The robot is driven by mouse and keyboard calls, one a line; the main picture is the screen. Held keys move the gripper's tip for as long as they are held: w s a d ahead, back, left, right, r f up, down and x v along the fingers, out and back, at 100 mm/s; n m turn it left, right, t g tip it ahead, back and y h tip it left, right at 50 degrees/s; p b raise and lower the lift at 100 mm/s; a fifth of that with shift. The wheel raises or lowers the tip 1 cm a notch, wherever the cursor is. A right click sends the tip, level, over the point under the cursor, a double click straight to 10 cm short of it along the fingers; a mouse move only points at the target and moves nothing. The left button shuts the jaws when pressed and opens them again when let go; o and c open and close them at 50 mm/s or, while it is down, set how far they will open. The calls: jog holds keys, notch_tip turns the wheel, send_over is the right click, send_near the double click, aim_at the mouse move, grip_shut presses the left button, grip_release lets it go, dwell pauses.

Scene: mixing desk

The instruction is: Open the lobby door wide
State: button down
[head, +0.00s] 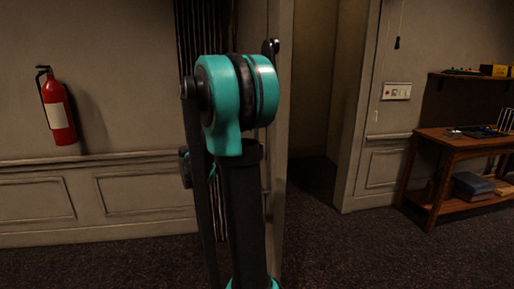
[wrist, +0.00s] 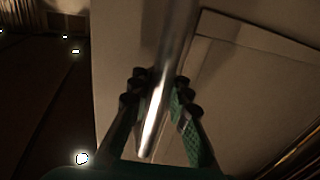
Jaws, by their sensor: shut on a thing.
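In the wrist view, my gripper (wrist: 160,90) is shut around a shiny metal bar handle (wrist: 152,128), with one dark padded finger on each side. The handle runs along the pale panelled door (wrist: 240,75). In the head view, the door (head: 282,130) shows as a narrow pale strip behind my arm, beside an open gap (head: 315,105) into a dim space. The door stands at least partly open; its exact angle is hard to tell. My arm hides the gripper and most of the door there.
A red fire extinguisher (head: 58,112) hangs on the left wall. A wooden table (head: 455,145) with items stands at the right, below a shelf (head: 470,75). A switch plate (head: 397,91) is right of the doorway. The dark carpet (head: 345,250) in front is clear.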

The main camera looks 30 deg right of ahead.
jog(key=shift+s, duration=0.15)
jog(key=c, duration=1.4)
grip_release()
jog(key=shift+a, duration=0.15)
jog(key=a, duration=1.1)
jog(key=shift+w+a, duration=0.4)
